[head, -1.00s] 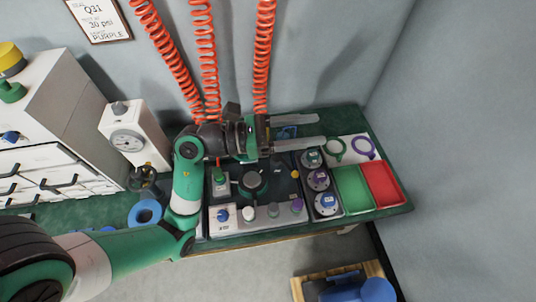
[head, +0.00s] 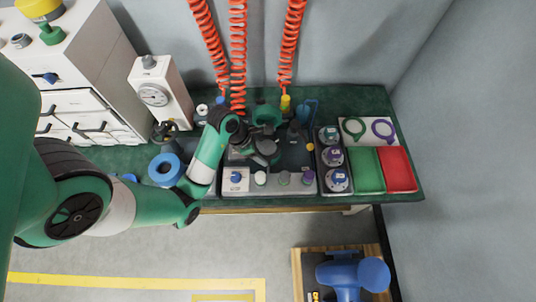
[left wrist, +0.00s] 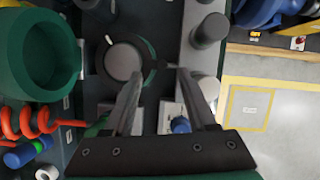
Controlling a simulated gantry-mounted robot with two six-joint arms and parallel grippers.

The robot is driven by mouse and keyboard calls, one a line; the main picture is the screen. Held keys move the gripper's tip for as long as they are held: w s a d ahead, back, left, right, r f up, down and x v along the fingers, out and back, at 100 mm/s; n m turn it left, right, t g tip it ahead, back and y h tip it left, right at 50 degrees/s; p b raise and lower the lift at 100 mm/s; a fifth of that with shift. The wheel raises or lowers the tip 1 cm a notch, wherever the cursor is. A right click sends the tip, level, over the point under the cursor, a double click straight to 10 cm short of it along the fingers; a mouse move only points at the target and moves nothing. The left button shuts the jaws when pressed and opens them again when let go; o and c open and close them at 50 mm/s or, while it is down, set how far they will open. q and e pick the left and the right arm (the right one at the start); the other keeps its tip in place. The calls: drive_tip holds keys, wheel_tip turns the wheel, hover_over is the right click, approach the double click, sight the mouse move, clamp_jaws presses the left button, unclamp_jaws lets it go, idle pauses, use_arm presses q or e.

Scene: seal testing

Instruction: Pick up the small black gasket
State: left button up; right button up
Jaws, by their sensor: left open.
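My left gripper (head: 252,152) is low over the dark panel on the bench. In the left wrist view its two fingers (left wrist: 155,78) are apart with nothing held between them. Just beyond the fingertips is a round grey disc (left wrist: 122,61) with a dark and green rim. I cannot single out a small black gasket in either view; the arm hides part of the panel. My right gripper is not in view.
A green cup-shaped part (left wrist: 38,55) stands beside the fingers. Knobs, including a white one (head: 261,178), line the panel's front. Green (head: 366,170) and red (head: 399,169) trays lie right. Red coiled hoses (head: 238,60) hang behind. A gauge box (head: 160,95) stands left.

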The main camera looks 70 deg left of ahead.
use_arm(q)
drive_tip(key=b+x, duration=0.4)
drive_tip(key=x, duration=0.1)
drive_tip(key=shift+s+d+f, duration=0.1)
drive_tip(key=shift+s+f, duration=0.15)
drive_tip(key=shift+s, duration=0.05)
drive_tip(key=shift+w+r, duration=0.1)
drive_tip(key=shift+w, duration=0.05)
clamp_jaws()
